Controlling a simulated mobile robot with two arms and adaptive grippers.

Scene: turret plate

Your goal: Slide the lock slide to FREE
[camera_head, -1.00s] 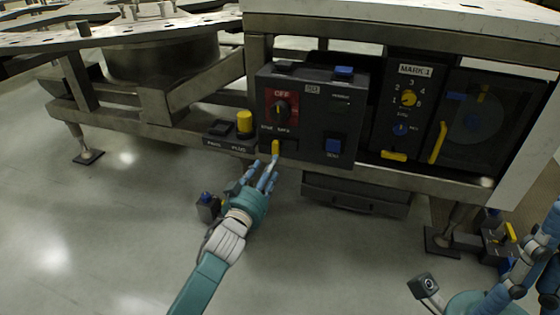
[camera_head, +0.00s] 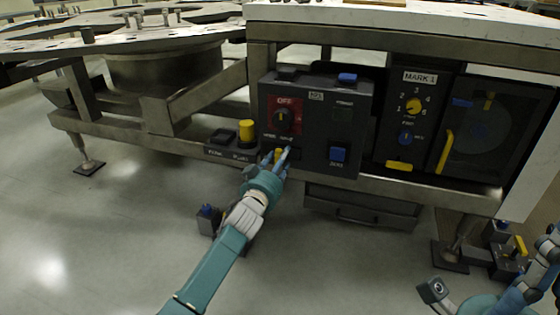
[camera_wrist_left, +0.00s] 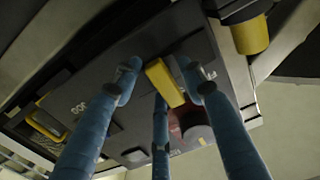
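The lock slide is a yellow tab (camera_head: 278,155) at the lower left of the dark control box (camera_head: 300,92), below the red OFF dial (camera_head: 284,120). Its small labels are too blurred to read. My left gripper (camera_head: 280,161) is at the tab, its blue fingers partly covering it. In the left wrist view the tab (camera_wrist_left: 164,83) lies between the spread fingers (camera_wrist_left: 160,84). The right-hand finger is very close to it, with a gap on the left; contact is unclear. My right gripper (camera_head: 533,278) is low at the right edge, its grip unclear.
A yellow knob (camera_head: 246,130) stands just left of the slide on a small labelled block. A blue button (camera_head: 337,154) is to its right. The MARK 1 panel (camera_head: 420,77) is farther right.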

